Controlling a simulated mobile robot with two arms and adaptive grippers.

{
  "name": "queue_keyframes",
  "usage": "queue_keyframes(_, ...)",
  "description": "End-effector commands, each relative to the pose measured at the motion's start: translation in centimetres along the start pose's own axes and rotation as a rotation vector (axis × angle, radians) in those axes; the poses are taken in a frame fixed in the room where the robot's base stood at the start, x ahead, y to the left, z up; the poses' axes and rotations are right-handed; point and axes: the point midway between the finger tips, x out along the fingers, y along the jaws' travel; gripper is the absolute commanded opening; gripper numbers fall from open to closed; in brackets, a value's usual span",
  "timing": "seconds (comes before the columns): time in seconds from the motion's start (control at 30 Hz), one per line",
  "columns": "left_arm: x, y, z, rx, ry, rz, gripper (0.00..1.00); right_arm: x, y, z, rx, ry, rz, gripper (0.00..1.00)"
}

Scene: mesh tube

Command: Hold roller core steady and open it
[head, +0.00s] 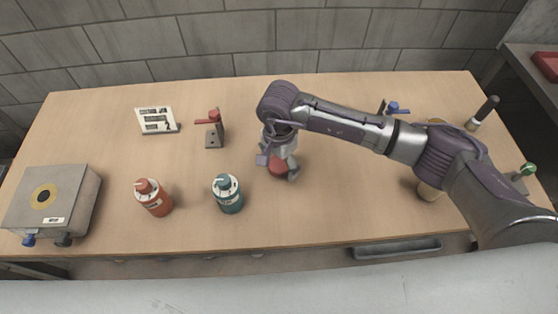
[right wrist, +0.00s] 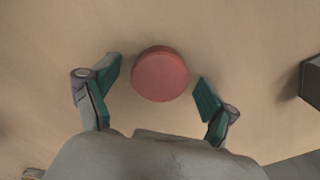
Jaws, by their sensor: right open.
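My right gripper (head: 278,168) points down over the table, left of the picture's right half, with its fingers spread. Between its fingers is a round red thing (head: 277,170), partly hidden by them. In the right wrist view the red thing (right wrist: 160,74) looks like a flat disc, and the open fingers (right wrist: 157,78) stand on either side with gaps. I cannot tell whether this is the roller core. My left gripper is not in view.
A red bottle (head: 155,199) and a teal bottle (head: 228,194) stand left of my gripper. A grey box (head: 52,202) is at far left. A red-handled fixture (head: 214,130) and a small sign (head: 156,121) stand behind. A black-handled tool (head: 484,112) lies at right.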

Motion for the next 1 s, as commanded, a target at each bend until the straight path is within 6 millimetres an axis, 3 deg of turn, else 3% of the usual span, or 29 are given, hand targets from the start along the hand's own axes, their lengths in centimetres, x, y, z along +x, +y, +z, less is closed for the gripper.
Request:
queue_keyframes(0.07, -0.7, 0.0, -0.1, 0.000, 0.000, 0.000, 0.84, -0.6, 0.0, 0.0, 0.000, -0.001, 0.000, 0.85)
queue_keyframes(0.17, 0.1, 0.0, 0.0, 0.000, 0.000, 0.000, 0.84, -1.6, -0.1, -0.1, 0.000, 0.001, -0.003, 0.85)
queue_keyframes(0.6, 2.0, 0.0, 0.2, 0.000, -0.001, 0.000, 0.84, -10.4, -0.1, 0.0, 0.000, 0.002, -0.003, 0.85)
queue_keyframes(0.8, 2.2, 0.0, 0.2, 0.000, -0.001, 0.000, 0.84, -12.1, 0.0, 0.0, -0.001, 0.001, 0.000, 0.85)
queue_keyframes(1.0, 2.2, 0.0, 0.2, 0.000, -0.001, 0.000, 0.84, -12.3, 0.0, 0.0, -0.001, 0.000, 0.001, 0.85)
